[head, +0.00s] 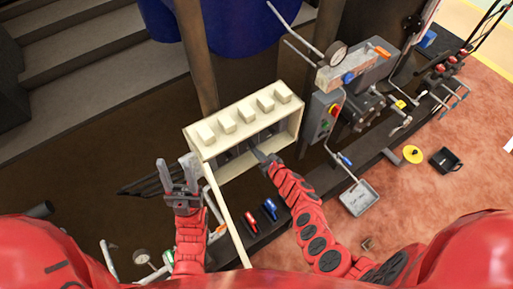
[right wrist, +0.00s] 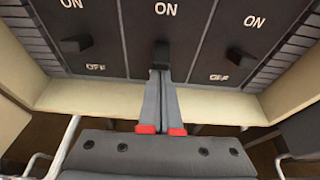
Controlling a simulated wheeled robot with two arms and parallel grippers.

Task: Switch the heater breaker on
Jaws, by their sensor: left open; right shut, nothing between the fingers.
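The breaker box (head: 203,141) is a cream case with a row of breakers inside. In the right wrist view three dark breakers show, with ON above and OFF below. The left lever (right wrist: 76,44), middle lever (right wrist: 161,54) and right lever (right wrist: 239,57) all sit low, toward OFF. No heater label is readable. My right gripper (head: 258,154) is shut and empty; its tips (right wrist: 160,74) are right below the middle lever, hiding its OFF mark. I cannot tell whether they touch it. My left gripper (head: 178,172) is open and empty, left of the box.
A grey control box (head: 325,117) with coloured buttons stands right of the breaker box.

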